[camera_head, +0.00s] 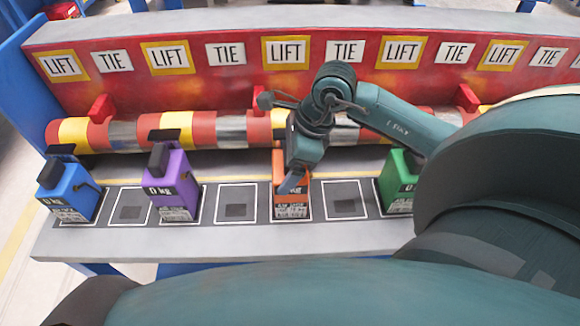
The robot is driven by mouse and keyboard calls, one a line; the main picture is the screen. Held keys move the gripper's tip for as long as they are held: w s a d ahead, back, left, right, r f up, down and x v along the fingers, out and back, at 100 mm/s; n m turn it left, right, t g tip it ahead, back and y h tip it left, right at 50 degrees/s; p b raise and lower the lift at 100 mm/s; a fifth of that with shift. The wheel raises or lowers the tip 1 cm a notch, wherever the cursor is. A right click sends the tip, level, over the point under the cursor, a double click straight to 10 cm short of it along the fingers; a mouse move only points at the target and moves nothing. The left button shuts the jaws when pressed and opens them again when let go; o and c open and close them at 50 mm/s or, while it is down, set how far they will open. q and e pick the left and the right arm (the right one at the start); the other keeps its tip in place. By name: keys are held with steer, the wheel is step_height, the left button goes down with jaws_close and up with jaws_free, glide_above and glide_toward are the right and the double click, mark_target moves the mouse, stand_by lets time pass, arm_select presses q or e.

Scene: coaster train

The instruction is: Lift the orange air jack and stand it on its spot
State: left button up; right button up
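The orange air jack (291,209) stands upright in a white-outlined square on the dark strip of the bench, with a label on its lower front. My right gripper (293,183) comes down over the jack from above, with a finger in front of its upper part. The gripper and wrist hide the jack's top and handle. I cannot tell whether the fingers are closed on it. My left gripper is not in view.
A blue jack (70,193), a purple jack (175,190) and a green jack (397,186) stand on the same strip. Empty outlined squares (236,209) lie between the jacks. A banded roller (205,129) and a red LIFT/TIE panel (120,85) run behind.

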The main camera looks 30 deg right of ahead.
steer(key=c, duration=1.5)
steer(key=shift+w+r, duration=0.1)
steer(key=shift+r, duration=0.05)
steer(key=shift+c, duration=0.5)
